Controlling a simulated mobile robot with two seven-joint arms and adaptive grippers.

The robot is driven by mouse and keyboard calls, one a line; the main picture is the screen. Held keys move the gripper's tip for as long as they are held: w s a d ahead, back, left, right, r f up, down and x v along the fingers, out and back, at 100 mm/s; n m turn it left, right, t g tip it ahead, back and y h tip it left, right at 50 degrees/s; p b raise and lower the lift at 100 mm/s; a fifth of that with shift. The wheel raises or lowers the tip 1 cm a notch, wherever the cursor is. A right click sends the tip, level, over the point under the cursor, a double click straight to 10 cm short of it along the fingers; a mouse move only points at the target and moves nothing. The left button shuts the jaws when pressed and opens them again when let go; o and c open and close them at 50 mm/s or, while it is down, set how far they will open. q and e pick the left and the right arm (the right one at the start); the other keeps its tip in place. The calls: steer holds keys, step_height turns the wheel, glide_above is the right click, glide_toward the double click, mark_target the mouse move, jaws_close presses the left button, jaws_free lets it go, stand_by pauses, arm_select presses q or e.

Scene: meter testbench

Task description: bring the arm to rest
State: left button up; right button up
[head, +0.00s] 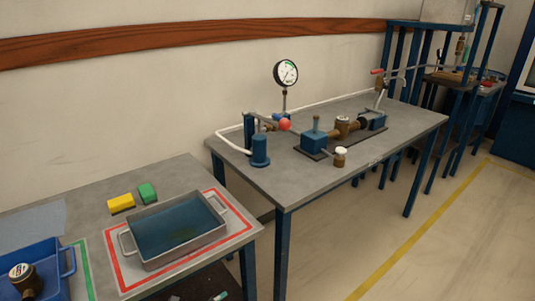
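Neither of my arms nor my grippers shows in the head view, so their pose and state are hidden. A meter testbench (384,160) with a grey top and blue legs stands in the middle. On it a brass meter (343,126) sits in line between blue clamp blocks on a dark base. A round pressure gauge (285,73) stands upright at the back, above a valve with a red ball knob (285,124). A small brass piece with a white cap (340,157) stands near the bench's front edge.
A lower table (185,176) at left holds a grey metal tray (155,260) inside a red outline, a yellow block (121,204), a green block (147,193), and a blue bin (55,250) with a brass meter (24,279). Floor at right is clear around a yellow line (410,243).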

arm_select(q)
steer(key=s+a+f+n+g+y, duration=0.2)
steer(key=s+a+f+n+y, duration=0.2)
steer(key=s+f+n, duration=0.5)
steer(key=s+a+f+n+g+y, duration=0.1)
steer(key=s+a+f+n+y, duration=0.35)
steer(key=s+f, duration=0.5)
steer(key=s+f+n+g, duration=0.4)
steer(key=s+f, duration=0.1)
steer(key=s, duration=0.7)
steer(key=s+f+n+g+y, duration=0.1)
steer(key=s+f+n+g, duration=0.2)
steer(key=s, duration=1)
step_height(320, 180, down, 3)
steer(key=shift+s+a+f+n+g, duration=0.15)
steer(key=shift+a+n+g, duration=0.25)
steer(key=shift+n, duration=0.75)
